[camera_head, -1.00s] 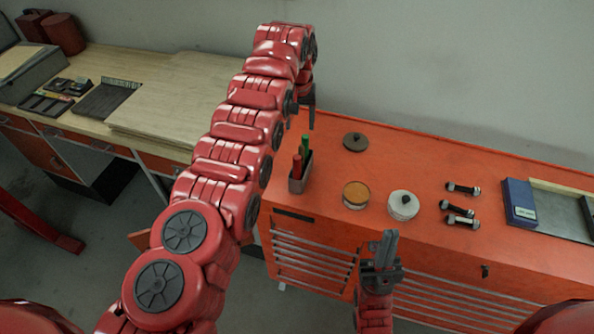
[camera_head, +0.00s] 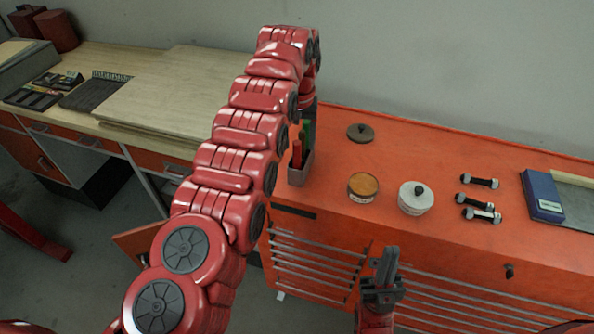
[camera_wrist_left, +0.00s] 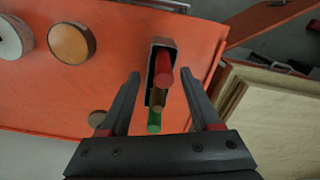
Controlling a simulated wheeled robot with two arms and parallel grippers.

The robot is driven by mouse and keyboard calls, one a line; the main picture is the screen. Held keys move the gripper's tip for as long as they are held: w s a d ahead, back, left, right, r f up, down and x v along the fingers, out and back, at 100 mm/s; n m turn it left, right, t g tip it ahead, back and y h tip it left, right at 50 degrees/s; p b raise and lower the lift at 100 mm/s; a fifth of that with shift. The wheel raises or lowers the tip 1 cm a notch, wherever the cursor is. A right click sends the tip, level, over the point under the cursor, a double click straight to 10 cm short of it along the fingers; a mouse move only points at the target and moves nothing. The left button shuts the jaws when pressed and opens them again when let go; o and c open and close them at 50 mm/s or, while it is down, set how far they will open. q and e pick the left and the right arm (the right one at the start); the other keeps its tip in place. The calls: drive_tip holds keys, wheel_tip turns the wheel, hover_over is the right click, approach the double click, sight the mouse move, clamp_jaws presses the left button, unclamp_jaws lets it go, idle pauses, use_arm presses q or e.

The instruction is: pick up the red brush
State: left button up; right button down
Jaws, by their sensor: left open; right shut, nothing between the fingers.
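The red brush (camera_head: 297,155) stands upright in a small grey holder (camera_head: 301,174) near the left end of the orange cabinet top. A green-handled brush (camera_head: 308,130) stands behind it. In the left wrist view the red handle (camera_wrist_left: 164,68) points toward the camera, with a brown handle (camera_wrist_left: 157,101) and the green one in line. My left gripper (camera_wrist_left: 160,74) is open, with its fingers on either side of the row of handles; it appears not to grip any. In the head view my left arm partly hides this gripper. My right gripper (camera_head: 388,262) is shut and empty in front of the cabinet.
An orange-topped tin (camera_head: 363,187), a white lidded pot (camera_head: 416,198), a dark disc (camera_head: 360,133) and several bolt-like pieces (camera_head: 480,181) stand to the right. A blue box (camera_head: 542,195) is further right. A wooden workbench (camera_head: 160,100) is at left.

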sight(297, 155)
use_arm(q)
drive_tip(key=f+p, duration=0.2)
drive_tip(key=f, duration=0.1)
drive_tip(key=f+p, duration=0.1)
drive_tip(key=shift+a+f, duration=0.25)
drive_tip(key=shift+f, duration=0.55)
clamp_jaws()
